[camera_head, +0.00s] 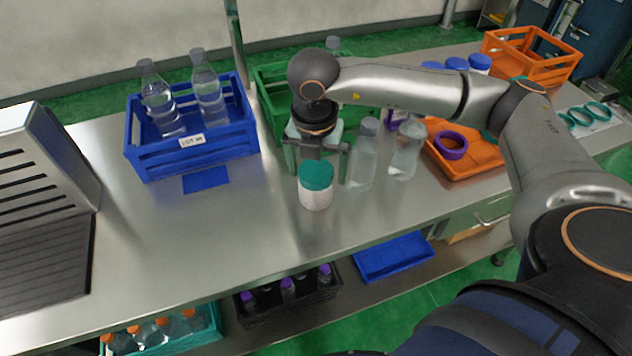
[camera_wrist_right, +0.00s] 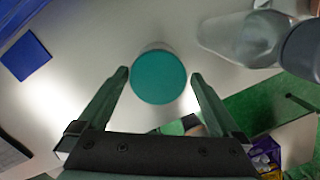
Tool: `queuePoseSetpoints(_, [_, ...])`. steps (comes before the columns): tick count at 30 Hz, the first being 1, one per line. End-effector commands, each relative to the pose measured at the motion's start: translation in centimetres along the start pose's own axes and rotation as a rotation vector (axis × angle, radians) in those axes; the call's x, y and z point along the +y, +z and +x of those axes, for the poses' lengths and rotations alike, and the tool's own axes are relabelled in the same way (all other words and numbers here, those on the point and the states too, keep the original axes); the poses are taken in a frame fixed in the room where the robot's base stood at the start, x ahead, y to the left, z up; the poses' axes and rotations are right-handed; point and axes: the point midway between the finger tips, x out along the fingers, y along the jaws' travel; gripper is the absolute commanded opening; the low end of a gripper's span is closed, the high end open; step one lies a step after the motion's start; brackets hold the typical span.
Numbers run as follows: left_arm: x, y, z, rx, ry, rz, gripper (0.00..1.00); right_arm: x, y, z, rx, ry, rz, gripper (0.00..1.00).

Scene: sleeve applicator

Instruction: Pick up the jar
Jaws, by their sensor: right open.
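The jar (camera_head: 316,190) is white with a teal lid and stands upright on the steel table. In the right wrist view its round teal lid (camera_wrist_right: 159,77) lies just beyond and between the fingertips. My right gripper (camera_head: 318,180) is open and reaches down at the jar from behind it in the head view. In the right wrist view the two green fingers of my right gripper (camera_wrist_right: 159,75) are spread on either side of the lid, with gaps showing. The jar's lower body is mostly hidden under its lid there. My left gripper is not in view.
Clear bottles (camera_head: 364,155) with grey caps stand close to the right of the jar. A blue crate (camera_head: 205,152) with bottles is at the left, and an orange tray (camera_head: 478,160) with a purple ring is at the right. The table in front of the jar is clear.

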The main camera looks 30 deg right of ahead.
Motion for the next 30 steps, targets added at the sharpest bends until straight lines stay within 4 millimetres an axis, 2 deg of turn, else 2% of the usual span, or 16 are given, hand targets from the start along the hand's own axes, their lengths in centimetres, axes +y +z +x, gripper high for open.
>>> queuePoseSetpoints(9, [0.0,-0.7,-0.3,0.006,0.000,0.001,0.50,0.1,0.0,4.3,0.001,-0.003,0.001,1.00])
queuePoseSetpoints(17, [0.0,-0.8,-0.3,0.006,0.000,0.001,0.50,0.2,0.0,4.7,0.001,0.000,0.000,1.00])
queuePoseSetpoints(30, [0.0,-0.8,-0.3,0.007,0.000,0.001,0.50,0.2,0.0,4.7,0.000,0.000,0.000,0.53])
